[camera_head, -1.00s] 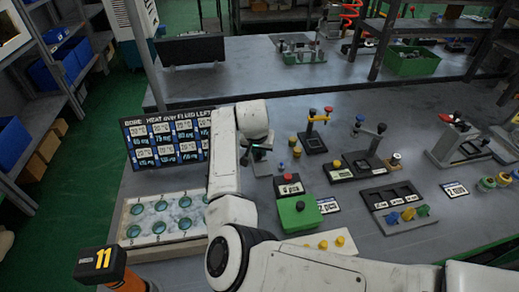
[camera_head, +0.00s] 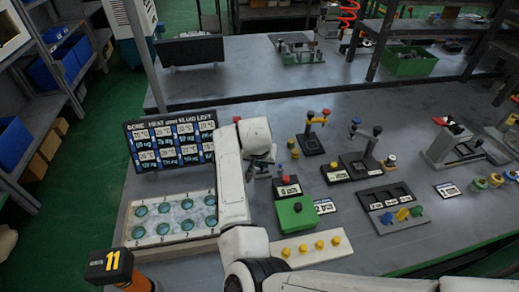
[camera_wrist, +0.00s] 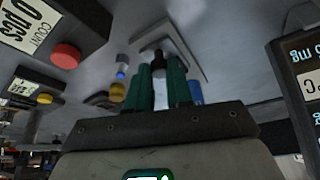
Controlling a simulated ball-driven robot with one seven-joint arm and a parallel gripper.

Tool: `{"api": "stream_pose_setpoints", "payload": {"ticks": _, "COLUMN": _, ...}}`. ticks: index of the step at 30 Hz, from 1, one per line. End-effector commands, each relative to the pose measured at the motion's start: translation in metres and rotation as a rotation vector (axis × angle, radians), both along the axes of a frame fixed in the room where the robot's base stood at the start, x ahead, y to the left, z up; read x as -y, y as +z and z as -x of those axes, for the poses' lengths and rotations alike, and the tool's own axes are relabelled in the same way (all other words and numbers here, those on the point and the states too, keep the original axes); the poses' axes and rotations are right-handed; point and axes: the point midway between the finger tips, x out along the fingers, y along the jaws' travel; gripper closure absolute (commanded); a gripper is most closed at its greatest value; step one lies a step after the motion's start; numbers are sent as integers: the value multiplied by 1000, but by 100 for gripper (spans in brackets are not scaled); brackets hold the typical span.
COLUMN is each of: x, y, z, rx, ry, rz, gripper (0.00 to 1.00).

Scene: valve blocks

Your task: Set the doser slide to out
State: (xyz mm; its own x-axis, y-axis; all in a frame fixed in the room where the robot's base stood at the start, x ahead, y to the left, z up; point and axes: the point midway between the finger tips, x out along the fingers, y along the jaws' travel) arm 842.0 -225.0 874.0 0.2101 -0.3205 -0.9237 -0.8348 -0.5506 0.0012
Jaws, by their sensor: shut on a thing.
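My gripper (camera_head: 262,165) is near the middle of the bench in the head view, partly hidden by my white arm. In the wrist view its two green fingers (camera_wrist: 165,90) are shut on a small black knob (camera_wrist: 158,61). The knob stands in front of a pale grey angular bracket or plate (camera_wrist: 178,42), which seems to be the doser slide. The fingers cover the lower part of the knob, and my arm hides most of this fixture in the head view. I cannot read the slide's position or any marking on it.
A green box with a black knob (camera_head: 297,214) and a red-button block (camera_head: 287,187) stand right of my gripper. A display board (camera_head: 172,140) and a tray of round wells (camera_head: 172,217) are at left. Yellow knobs (camera_head: 310,247) are in front.

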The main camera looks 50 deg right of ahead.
Motion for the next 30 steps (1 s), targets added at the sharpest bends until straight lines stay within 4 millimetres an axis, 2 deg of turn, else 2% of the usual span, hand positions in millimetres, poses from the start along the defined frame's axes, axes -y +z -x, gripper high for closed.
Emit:
{"api": "stream_pose_setpoints", "payload": {"ticks": 4, "x": -6, "y": 1, "z": 10, "rx": -3, "ry": 2, "rz": -1, "gripper": 100}}
{"api": "stream_pose_setpoints", "payload": {"ticks": 14, "x": -8, "y": -1, "z": 12, "rx": -7, "ry": 0, "rz": -5, "gripper": 100}}
{"api": "stream_pose_setpoints", "payload": {"ticks": 15, "x": -8, "y": -1, "z": 12, "rx": -7, "ry": 1, "rz": -5, "gripper": 78}}
{"api": "stream_pose_setpoints", "payload": {"ticks": 22, "x": -7, "y": -1, "z": 11, "rx": -3, "ry": 1, "rz": -3, "gripper": 56}}
{"api": "stream_pose_setpoints", "payload": {"ticks": 30, "x": -7, "y": 1, "z": 11, "rx": -1, "ry": 1, "rz": -2, "gripper": 54}}
